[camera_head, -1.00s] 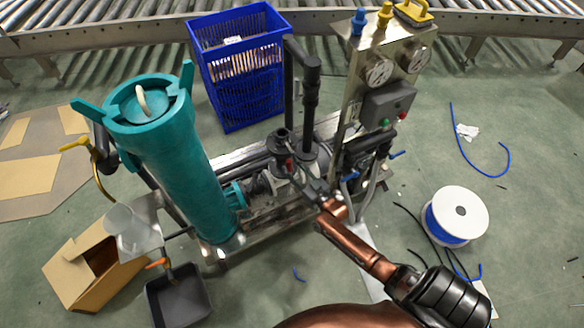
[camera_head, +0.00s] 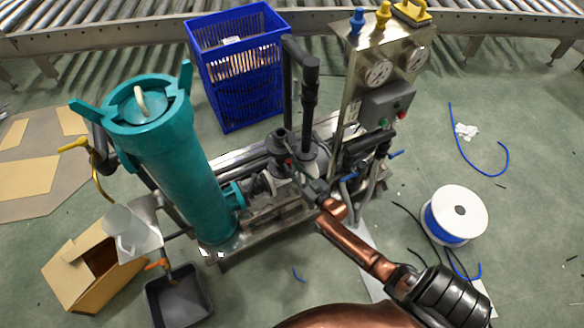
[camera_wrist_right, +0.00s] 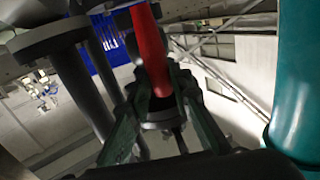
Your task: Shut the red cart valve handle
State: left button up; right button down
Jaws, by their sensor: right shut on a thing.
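The red valve handle (camera_wrist_right: 150,50) shows large in the right wrist view, running down from the top between my gripper's fingers. In the head view only a small red spot of the handle (camera_head: 289,162) shows, among the dark pipes in the middle of the cart. My right gripper (camera_head: 302,176) reaches in from the lower right to that spot. In the right wrist view its fingers (camera_wrist_right: 155,98) are closed around the handle's lower end. The handle's pivot is not clear in either view. My left gripper is not in view.
A teal filter vessel (camera_head: 175,165) stands left of the handle. A steel gauge panel (camera_head: 375,75) rises behind on the right. A black upright pipe (camera_head: 309,95) is close behind. A blue crate (camera_head: 240,75) stands behind the cart. Floor at the right holds a cable spool (camera_head: 472,200).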

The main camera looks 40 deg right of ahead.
pick_arm(q)
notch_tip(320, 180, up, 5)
jog(key=b, duration=0.2)
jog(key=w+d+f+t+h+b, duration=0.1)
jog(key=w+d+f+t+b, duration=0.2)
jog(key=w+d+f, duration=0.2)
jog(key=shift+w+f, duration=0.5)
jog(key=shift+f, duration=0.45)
pick_arm(e)
jog(key=shift+s+d+f+m+t+h, duration=0.1)
jog(key=shift+d+f+m+t+h, duration=0.4)
jog(key=shift+m, duration=2.85)
jog(key=shift+s+d+f+m+t+h, duration=0.25)
jog(key=shift+f+m+h, duration=0.6)
jog(key=shift+m, duration=2.45)
jog(key=shift+d+f+m+t+h, duration=0.1)
jog(key=shift+d+f+m+h, duration=0.55)
jog(key=shift+m, duration=2.7)
jog(key=shift+a+r, duration=0.1)
jog(key=shift+a, duration=0.05)
jog(key=c, duration=1.8)
grip_release()
jog(key=shift+o, duration=0.3)
jog(key=shift+r, duration=0.1)
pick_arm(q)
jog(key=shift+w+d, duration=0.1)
